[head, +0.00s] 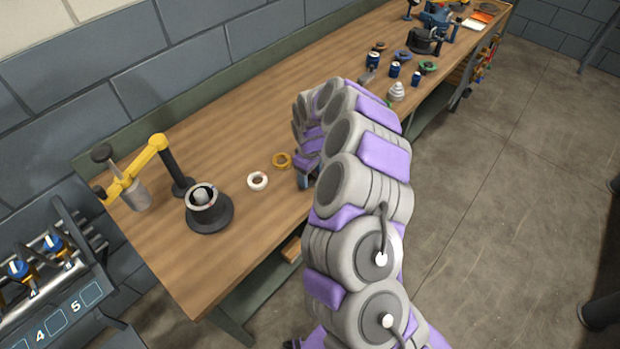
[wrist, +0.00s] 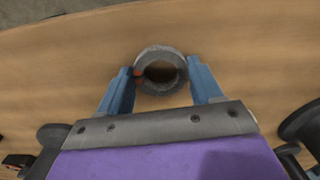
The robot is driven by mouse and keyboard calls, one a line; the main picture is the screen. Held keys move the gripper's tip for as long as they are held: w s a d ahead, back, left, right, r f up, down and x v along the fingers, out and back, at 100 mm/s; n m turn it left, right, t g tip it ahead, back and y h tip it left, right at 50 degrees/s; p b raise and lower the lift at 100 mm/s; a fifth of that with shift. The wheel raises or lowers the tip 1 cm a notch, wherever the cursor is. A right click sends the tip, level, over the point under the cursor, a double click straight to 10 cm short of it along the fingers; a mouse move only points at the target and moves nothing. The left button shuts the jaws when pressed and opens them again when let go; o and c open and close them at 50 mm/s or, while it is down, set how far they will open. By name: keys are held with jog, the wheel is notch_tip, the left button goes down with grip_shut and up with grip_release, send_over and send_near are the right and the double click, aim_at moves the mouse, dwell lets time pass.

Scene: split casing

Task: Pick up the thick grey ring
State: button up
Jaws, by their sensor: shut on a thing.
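The thick grey ring (wrist: 160,52) shows in the wrist view, between the two blue fingers of my gripper (wrist: 163,82). The fingers touch it on its left and right sides, so my gripper is shut on it. Bare wooden table top (wrist: 60,70) shows around the ring; I cannot tell whether the ring rests on it or is just above. In the head view my purple and grey arm reaches over the bench's front edge. My gripper (head: 305,182) is partly hidden there behind the arm, and the grey ring cannot be made out.
A black round housing (head: 209,208) and a yellow-armed press (head: 140,170) stand at the bench's left end. Several small blue parts and rings lie farther back.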

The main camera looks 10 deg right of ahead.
jog(key=shift+a, duration=0.15)
jog(key=shift+c, duration=1.4)
jog(key=shift+d, duration=0.2)
jog(key=shift+d, duration=0.1)
jog(key=shift+d+r, duration=0.1)
jog(key=shift+r, duration=0.3)
jog(key=r, duration=0.1)
jog(key=r+p, duration=0.1)
jog(key=r, duration=0.1)
jog(key=shift+s+a, duration=0.1)
jog(key=shift+a, duration=0.2)
jog(key=s+a, duration=0.3)
jog(key=s+a+p, duration=0.1)
jog(key=s+a, duration=0.2)
jog(key=s+a+r+p, duration=0.1)
jog(key=s+a, duration=0.3)
jog(key=shift+a, duration=0.1)
jog(key=shift+s+a+r+p, duration=0.25)
jog(key=shift+s+a+p, duration=0.05)
jog(key=shift+s+a, duration=0.15)
notch_tip(320, 180, up, 8)
jog(key=p, duration=0.3)
